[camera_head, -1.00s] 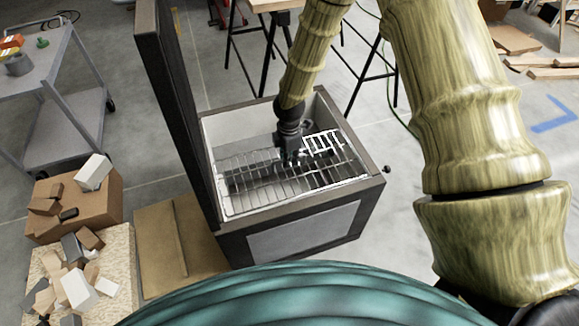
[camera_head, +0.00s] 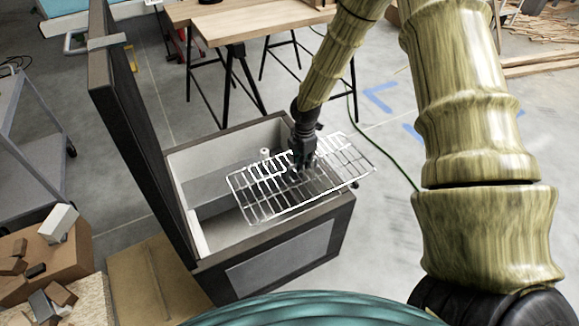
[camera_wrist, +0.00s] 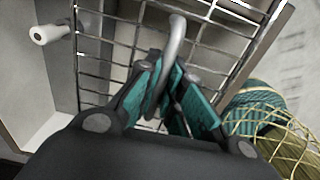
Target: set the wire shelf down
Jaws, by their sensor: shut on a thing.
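The wire shelf (camera_head: 335,181) is a light metal grid. In the head view it lies over the right part of the open box (camera_head: 243,262), raised at about rim height, with its right end past the box's right wall. My gripper (camera_head: 303,165) is shut on the wire shelf from above. In the wrist view my gripper (camera_wrist: 172,88) has its teal fingers closed around a curved metal loop on the shelf (camera_wrist: 103,45), whose grid fills the middle. The fingertips are partly hidden by the loop.
The box's lid (camera_head: 125,120) stands open on the left. A white roll-like piece (camera_wrist: 50,33) sticks out inside the box. A brown carton (camera_head: 50,258) with blocks stands at the left, a wooden table (camera_head: 240,24) behind. Grey floor is free at the right.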

